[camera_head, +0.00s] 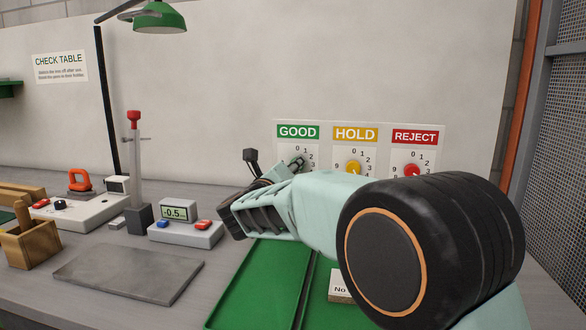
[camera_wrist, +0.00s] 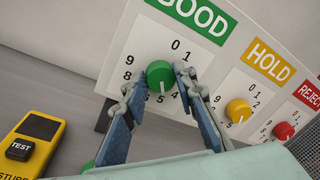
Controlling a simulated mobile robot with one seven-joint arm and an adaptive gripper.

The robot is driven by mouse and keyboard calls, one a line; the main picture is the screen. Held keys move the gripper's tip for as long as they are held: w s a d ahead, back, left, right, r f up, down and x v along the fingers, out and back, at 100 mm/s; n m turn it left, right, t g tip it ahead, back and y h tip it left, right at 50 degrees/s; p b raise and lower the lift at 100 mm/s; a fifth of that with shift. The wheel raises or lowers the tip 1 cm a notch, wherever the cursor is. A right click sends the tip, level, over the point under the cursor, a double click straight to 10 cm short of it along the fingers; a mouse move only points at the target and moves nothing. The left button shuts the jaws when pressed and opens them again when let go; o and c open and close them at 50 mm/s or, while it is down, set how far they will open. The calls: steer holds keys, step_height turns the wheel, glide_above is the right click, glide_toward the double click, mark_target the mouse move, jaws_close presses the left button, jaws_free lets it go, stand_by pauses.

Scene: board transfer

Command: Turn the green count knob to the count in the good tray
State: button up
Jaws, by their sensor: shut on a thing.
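The green count knob (camera_wrist: 159,76) sits on the GOOD dial of a white panel (camera_wrist: 113,65). Its white mark points down in the wrist view, near 5 or 4; I cannot tell exactly. My gripper (camera_wrist: 155,84) is shut on the knob, one finger on each side. In the head view my gripper (camera_head: 298,163) is at the GOOD dial and hides most of it. A green tray (camera_head: 258,290) lies below the GOOD dial, partly hidden by my arm; its visible part is bare. I cannot read which tray is the good one.
The yellow HOLD knob (camera_wrist: 238,110) and red REJECT knob (camera_wrist: 284,130) are to the right. A second green tray (camera_head: 318,314) holds a box marked "No" (camera_head: 340,287). A display unit (camera_head: 185,229) and grey plate (camera_head: 130,274) stand left. A yellow tester (camera_wrist: 35,140) shows in the wrist view.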

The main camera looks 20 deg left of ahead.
steer(key=shift+d+f+n+y+p, duration=0.15)
steer(key=shift+n+y+p, duration=0.9)
steer(key=shift+n, duration=4.2)
steer(key=shift+d+n+y+p, duration=0.1)
steer(key=shift+n+y+p, duration=0.25)
steer(key=shift+n+p, duration=3.1)
steer(key=shift+d+f+n+y+b, duration=0.15)
steer(key=shift+n+y+b, duration=0.45)
steer(key=shift+n, duration=6.5)
steer(key=o, duration=1.2)
steer(key=shift+c, duration=0.2)
